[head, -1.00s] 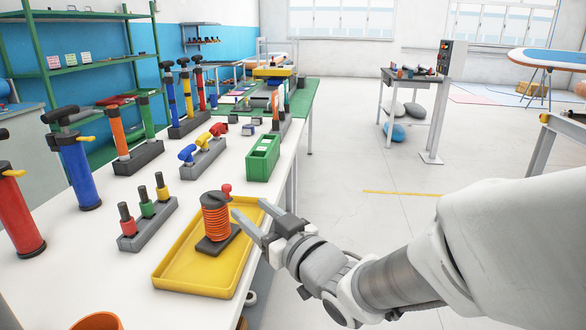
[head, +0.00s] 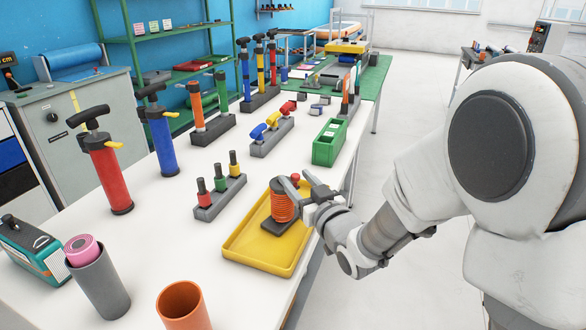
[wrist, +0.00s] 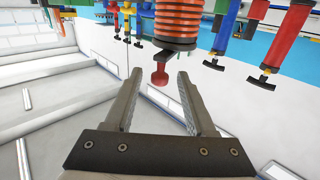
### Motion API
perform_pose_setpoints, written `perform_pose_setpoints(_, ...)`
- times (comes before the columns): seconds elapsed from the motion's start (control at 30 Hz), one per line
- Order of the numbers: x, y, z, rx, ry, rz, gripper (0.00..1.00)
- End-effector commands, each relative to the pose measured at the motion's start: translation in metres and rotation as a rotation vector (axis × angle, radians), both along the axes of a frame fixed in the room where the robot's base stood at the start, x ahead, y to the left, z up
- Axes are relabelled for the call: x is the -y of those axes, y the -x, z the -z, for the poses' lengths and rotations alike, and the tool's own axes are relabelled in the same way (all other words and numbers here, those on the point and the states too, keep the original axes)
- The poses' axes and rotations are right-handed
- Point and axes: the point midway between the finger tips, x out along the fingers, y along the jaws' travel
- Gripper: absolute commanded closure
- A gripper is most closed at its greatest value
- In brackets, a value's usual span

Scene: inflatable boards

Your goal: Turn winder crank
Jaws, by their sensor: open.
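The winder (head: 283,207) is a spool wound with orange cord on a dark base, standing in a yellow tray (head: 240,242). Its crank has a red knob (head: 295,177) at the top right. The winder (wrist: 178,22) and knob (wrist: 160,76) also show in the wrist view, where the picture is upside down. My gripper (head: 305,187) is open at the right of the winder, close to the knob. In the wrist view the knob appears between the two fingertips, with gaps on both sides. I cannot tell whether the fingers reach around it in depth.
A green bin (head: 328,150), a rack with three small bottle-like pieces (head: 220,195) and several hand pumps stand on the white table (head: 150,240). An orange cup (head: 183,306) and a grey tube (head: 98,288) are at the near edge. Open floor lies to the right.

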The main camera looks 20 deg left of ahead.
Motion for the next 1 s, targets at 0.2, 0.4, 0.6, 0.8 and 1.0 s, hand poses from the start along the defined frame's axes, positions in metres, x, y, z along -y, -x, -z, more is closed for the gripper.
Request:
perform_pose_setpoints(0.2,-0.022,-0.024,0.0,0.001,-0.001,0.0,0.45)
perform_pose_setpoints(0.4,-0.03,-0.033,0.0,-0.001,0.0,0.0,0.45)
perform_pose_setpoints(0.6,-0.031,-0.035,0.0,-0.001,-0.001,0.001,0.45)
perform_pose_setpoints(0.8,-0.031,-0.034,0.0,-0.001,-0.001,0.001,0.63)
perform_pose_setpoints(1.0,-0.03,-0.034,0.0,-0.001,-0.001,0.001,0.99)
